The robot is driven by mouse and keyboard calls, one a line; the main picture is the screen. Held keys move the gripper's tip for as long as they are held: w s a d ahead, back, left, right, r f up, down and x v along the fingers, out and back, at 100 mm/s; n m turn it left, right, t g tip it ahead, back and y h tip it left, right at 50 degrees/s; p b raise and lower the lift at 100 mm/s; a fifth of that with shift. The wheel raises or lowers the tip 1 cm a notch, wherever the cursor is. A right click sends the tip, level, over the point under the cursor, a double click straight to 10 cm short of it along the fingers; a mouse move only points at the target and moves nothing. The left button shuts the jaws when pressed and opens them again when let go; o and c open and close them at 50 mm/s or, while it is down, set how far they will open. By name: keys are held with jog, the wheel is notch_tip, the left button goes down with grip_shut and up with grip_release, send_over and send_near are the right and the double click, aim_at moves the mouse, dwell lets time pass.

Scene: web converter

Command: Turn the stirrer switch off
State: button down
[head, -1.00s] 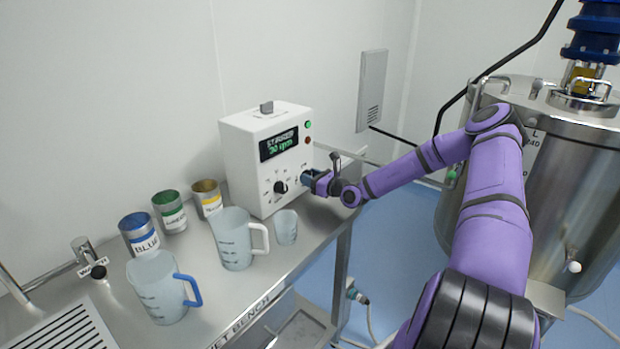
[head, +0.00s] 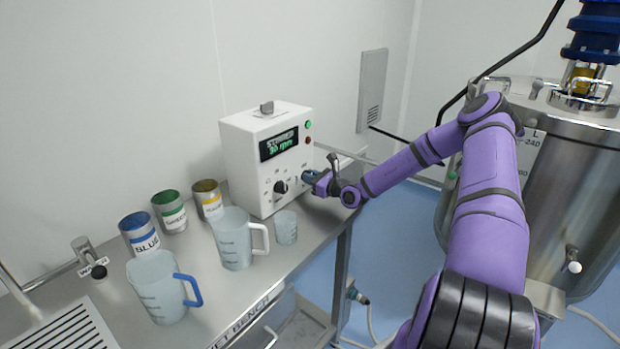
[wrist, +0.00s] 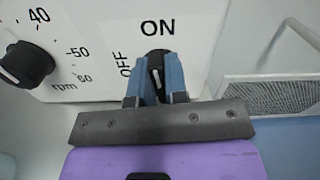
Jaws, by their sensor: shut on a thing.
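The white stirrer control box (head: 236,158) stands on the bench, its green display (head: 279,145) reading "STIRRER" and what looks like 30 rpm. In the wrist view the stirrer switch (wrist: 157,72) is a small black knob with a white mark. It stands about upright, below the "ON" label (wrist: 157,28); the "OFF" label (wrist: 125,65) is sideways to its left. My gripper (wrist: 156,82) is shut on the switch, one blue finger on each side. In the head view my gripper (head: 308,178) is at the panel's lower right and hides the switch.
The black rpm knob (wrist: 27,65) is left of the switch. A small beaker (head: 286,228) and a white-handled jug (head: 233,240) stand below the panel. A steel tank (head: 570,180) is at the right.

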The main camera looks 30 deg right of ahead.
jog(key=n, duration=0.3)
jog(key=shift+a+n, duration=0.1)
jog(key=shift+n, duration=0.2)
jog(key=n, duration=0.4)
jog(key=shift+f+n, duration=0.1)
jog(key=shift+n, duration=0.2)
jog(key=n, duration=0.4)
jog(key=shift+s, duration=0.1)
jog(key=shift+f+n, duration=0.15)
jog(key=shift+n, duration=1.95)
jog(key=c, duration=1.1)
grip_release()
jog(key=shift+c, duration=0.2)
jog(key=v, duration=1)
jog(key=shift+s, duration=0.4)
